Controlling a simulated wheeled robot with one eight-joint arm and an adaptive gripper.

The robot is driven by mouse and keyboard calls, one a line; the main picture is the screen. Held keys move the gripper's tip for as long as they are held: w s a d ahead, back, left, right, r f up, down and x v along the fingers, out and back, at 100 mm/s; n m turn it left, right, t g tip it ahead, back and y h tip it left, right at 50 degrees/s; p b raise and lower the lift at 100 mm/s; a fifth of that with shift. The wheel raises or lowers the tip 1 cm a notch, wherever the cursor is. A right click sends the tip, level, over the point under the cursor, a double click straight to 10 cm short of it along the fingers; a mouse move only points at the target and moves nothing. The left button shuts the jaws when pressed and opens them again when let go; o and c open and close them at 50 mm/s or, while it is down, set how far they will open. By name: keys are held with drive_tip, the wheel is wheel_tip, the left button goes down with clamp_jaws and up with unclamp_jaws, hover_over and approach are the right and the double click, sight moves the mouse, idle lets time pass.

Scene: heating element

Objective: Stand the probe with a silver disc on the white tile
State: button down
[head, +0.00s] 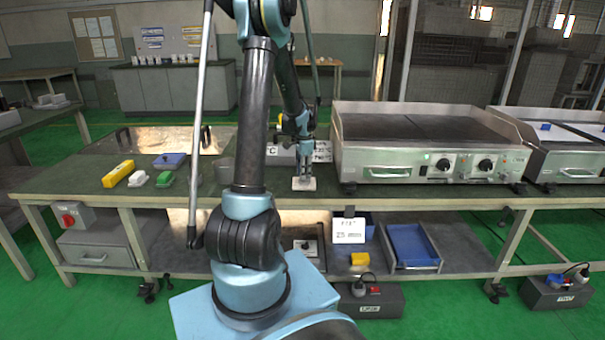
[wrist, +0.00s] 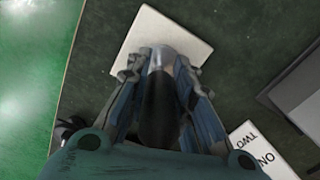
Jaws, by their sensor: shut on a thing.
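The white tile (head: 304,184) lies flat on the dark green bench top near its front edge; it also shows in the wrist view (wrist: 147,38). My gripper (head: 305,172) is directly over the tile, pointing down. In the wrist view my gripper (wrist: 158,82) is shut on the probe, with a finger on each side. The probe (wrist: 158,112) has a dark body and a pale silvery end (wrist: 161,58) that overlaps the tile. I cannot tell whether that end touches the tile. The probe is mostly hidden by the fingers in the head view.
A griddle (head: 388,172) with knobs stands close to the right of the tile, with another beyond it. Printed signs (head: 322,152) stand behind my gripper. A yellow block (head: 118,173), white, green and blue items lie to the left. Bench top between them and the tile is partly hidden by my arm.

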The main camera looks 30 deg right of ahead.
drive_tip(key=c, duration=1.4)
unclamp_jaws()
drive_tip(key=shift+f, duration=0.1)
